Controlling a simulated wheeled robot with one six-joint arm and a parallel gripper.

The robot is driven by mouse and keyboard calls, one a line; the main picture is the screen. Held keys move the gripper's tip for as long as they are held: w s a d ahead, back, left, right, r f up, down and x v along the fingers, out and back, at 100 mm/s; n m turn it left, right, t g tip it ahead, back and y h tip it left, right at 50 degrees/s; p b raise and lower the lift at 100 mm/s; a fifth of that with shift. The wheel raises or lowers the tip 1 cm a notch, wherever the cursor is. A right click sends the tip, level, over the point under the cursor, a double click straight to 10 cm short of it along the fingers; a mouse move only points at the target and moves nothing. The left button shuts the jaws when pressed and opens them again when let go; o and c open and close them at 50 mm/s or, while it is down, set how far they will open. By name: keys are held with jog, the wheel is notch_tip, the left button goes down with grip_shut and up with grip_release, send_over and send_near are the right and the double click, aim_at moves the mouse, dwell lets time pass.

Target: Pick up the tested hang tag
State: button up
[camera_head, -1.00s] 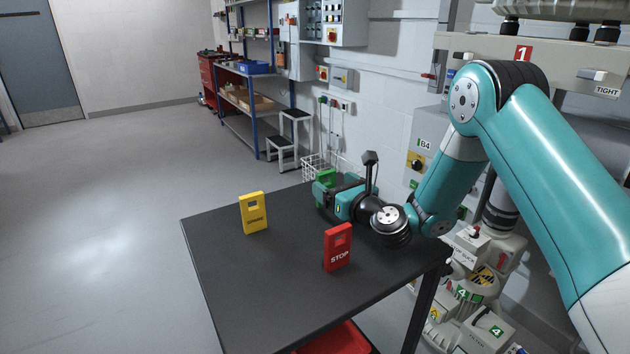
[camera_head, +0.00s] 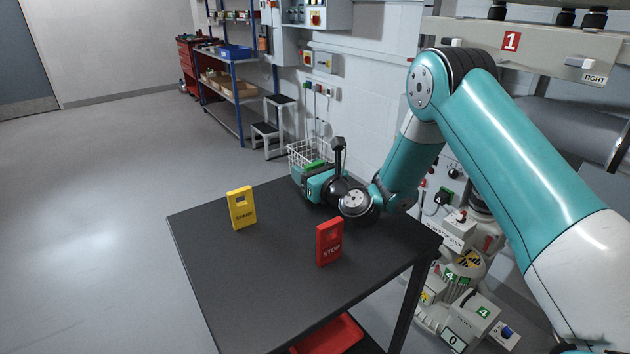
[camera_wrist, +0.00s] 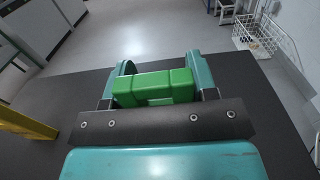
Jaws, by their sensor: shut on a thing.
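A green hang tag (camera_wrist: 155,87) is held between the two fingers of my gripper (camera_wrist: 160,84) in the wrist view. Its lettering is not readable from this angle. In the head view my gripper (camera_head: 312,180) is at the back right of the black table, and a sliver of the green tag (camera_head: 313,164) shows at its far side. The gripper is shut on the tag. I cannot tell whether the tag touches the table.
A yellow SPARE tag (camera_head: 241,208) stands on the table (camera_head: 260,275) at the left, and a red STOP tag (camera_head: 329,242) stands nearer the front right. A wire basket (camera_head: 308,153) is beyond the table's back edge. A red tray (camera_head: 335,335) sits below.

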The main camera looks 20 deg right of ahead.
notch_tip(320, 180, up, 24)
jog(key=p, duration=1.1)
jog(key=shift+f+p, duration=0.25)
jog(key=shift+p, duration=0.1)
jog(key=shift+d, duration=0.1)
